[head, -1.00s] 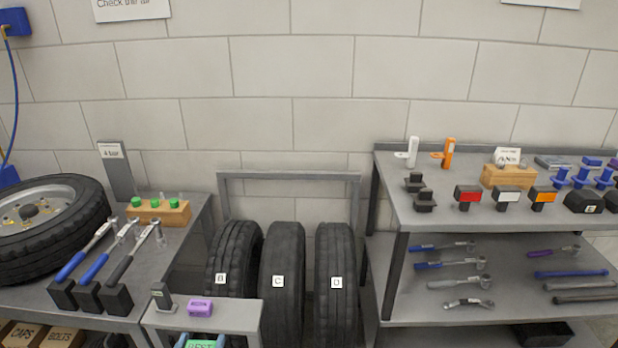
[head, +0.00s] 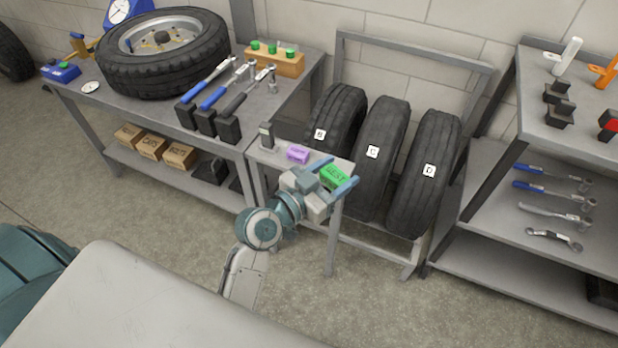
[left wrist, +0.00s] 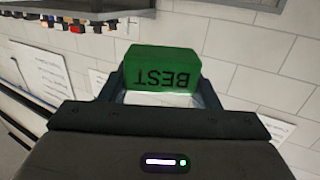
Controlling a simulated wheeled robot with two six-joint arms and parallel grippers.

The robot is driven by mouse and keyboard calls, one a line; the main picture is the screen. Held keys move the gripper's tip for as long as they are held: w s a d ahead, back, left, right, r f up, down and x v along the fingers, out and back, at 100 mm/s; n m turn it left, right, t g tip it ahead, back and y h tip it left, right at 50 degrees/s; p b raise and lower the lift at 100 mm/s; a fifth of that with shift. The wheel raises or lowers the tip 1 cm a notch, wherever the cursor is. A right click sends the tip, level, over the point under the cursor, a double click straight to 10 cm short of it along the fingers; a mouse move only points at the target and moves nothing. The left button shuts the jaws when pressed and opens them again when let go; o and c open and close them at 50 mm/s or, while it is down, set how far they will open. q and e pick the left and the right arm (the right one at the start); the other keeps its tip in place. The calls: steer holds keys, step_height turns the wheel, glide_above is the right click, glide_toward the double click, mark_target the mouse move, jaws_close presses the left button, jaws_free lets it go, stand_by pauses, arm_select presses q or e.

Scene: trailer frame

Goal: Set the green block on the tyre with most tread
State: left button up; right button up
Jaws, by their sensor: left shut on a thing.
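The green block (head: 333,177), marked BEST, is between the blue fingers of my left gripper (head: 340,184), which is shut on it, at the right end of the small grey stand. The block also fills the middle of the left wrist view (left wrist: 162,70), its lettering upside down. Three dark tyres stand upright in a rack behind: tyre B (head: 335,118), tyre C (head: 378,155) and tyre D (head: 427,180). Each has a white letter tag. Tread depth is too small to compare surely. My right gripper is not in view.
The small stand (head: 262,152) holds a purple block (head: 298,152) and a dark gauge (head: 267,135). A workbench at left bears a wheel (head: 165,50), wrenches and a wooden block with green caps (head: 274,60). A grey shelf (head: 490,240) with tools stands at right, close to tyre D.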

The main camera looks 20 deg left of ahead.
arm_select(q)
steer(key=w+d+r+m+g+h, duration=0.1)
steer(key=w+d+m+g+h, duration=0.1)
steer(key=d+m+g+h, duration=0.2)
steer(key=w+d+r+m+g+h, duration=0.2)
steer(key=d+m+g+h, duration=0.1)
steer(key=m+g+h, duration=0.3)
steer(key=shift+w+d+r+m+g, duration=0.3)
steer(key=shift+m+g, duration=0.8)
steer(key=shift+g, duration=1.2)
